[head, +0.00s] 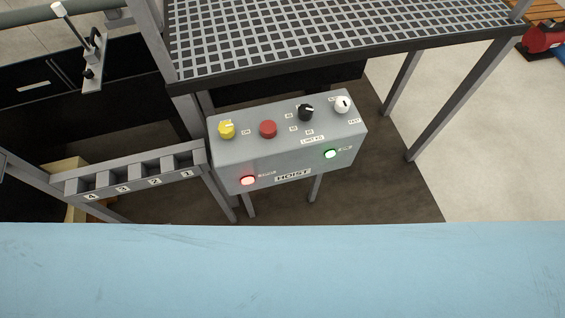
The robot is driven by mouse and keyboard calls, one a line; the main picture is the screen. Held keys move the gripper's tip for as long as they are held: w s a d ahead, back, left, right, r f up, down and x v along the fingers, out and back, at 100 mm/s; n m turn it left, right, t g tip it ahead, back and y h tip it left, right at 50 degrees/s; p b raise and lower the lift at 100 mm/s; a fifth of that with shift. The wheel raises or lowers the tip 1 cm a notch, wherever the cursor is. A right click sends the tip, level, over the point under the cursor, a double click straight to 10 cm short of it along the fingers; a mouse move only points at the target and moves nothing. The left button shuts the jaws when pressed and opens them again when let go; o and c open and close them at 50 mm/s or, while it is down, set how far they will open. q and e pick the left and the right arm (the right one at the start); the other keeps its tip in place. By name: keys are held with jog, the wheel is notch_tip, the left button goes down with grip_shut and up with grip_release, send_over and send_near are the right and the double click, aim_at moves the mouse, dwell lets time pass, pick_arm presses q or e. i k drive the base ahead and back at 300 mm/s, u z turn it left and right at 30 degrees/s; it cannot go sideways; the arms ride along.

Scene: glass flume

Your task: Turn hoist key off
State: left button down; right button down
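The grey hoist control box (218,165), labelled HOIST on its front, stands in the middle of the head view under a grating platform. Its sloped top carries a yellow knob (227,130), a red button (268,129), a black knob (305,113) and a white knob (342,104) with a dark mark, at the right end. Which of these is the key is hard to tell from the small labels. On the front, a red lamp (248,181) and a green lamp (330,154) look lit. Neither of my grippers is in view.
A pale blue surface (280,270) fills the bottom of the view. The grating platform (340,30) overhangs behind the box on grey legs. A slotted rack (130,176) numbered 1 to 4 stands left. Open pale floor (490,150) lies right.

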aim_at(226, 129)
jog(key=k, duration=1.15)
jog(key=u, duration=0.9)
jog(key=i, duration=1.2)
jog(key=z, duration=0.45)
